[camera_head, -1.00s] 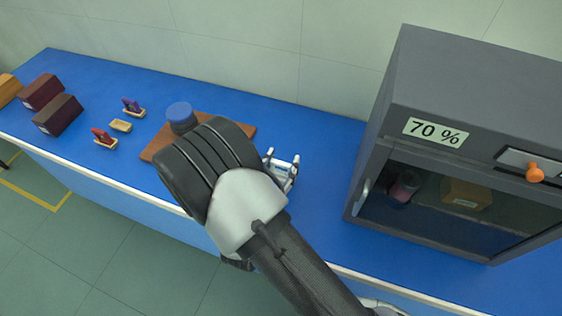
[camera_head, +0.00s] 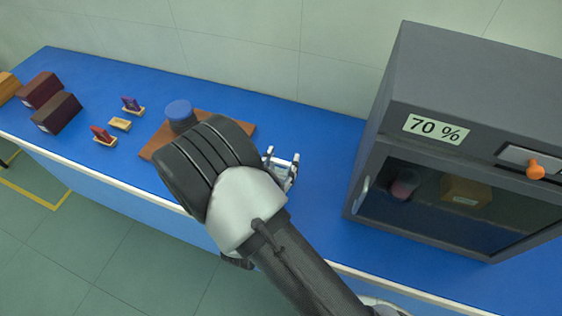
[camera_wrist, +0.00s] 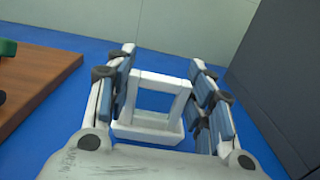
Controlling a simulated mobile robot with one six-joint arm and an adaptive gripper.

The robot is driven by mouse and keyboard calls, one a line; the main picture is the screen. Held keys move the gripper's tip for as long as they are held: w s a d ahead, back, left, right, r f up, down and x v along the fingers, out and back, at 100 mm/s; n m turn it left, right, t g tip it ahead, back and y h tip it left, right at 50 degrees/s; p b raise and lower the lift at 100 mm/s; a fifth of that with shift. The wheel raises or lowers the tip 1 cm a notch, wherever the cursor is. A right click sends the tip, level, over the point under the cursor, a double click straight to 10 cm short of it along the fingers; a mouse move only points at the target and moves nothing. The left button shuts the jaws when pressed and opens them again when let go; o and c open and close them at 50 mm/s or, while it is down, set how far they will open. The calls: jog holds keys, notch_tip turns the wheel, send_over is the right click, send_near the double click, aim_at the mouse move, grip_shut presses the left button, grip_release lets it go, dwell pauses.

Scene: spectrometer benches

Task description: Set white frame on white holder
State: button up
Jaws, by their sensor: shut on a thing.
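My gripper (camera_wrist: 165,80) is shut on the white frame (camera_wrist: 180,102), an open upright rectangle between its two blue-padded fingers. A white band (camera_wrist: 150,133) crosses low between the fingers; I cannot tell whether it is the frame's lower part or the white holder. In the head view my gripper (camera_head: 282,157) is over the blue bench, right of the brown board, with the white frame (camera_head: 283,162) between its fingertips. My arm hides the bench below it. I cannot make out a separate white holder.
A brown board (camera_head: 240,130) with a blue-lidded jar (camera_head: 180,115) lies left of my gripper. A grey cabinet (camera_head: 430,90) marked 70 % stands at right. Red (camera_head: 103,135) and purple (camera_head: 131,104) pieces in tan holders flank an empty tan holder (camera_head: 120,124).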

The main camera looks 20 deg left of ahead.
jog(key=shift+f+b, duration=0.5)
jog(key=shift+f, duration=0.15)
dwell(0.4)
jog(key=o, duration=0.9)
jog(key=shift+c, duration=0.2)
jog(key=shift+s, duration=0.1)
jog(key=shift+s+a, duration=0.15)
jog(key=shift+s, duration=1.65)
jog(key=shift+s+a, duration=0.15)
jog(key=shift+s, duration=1.65)
jog(key=shift+s+a, duration=0.15)
jog(key=shift+s, duration=1.65)
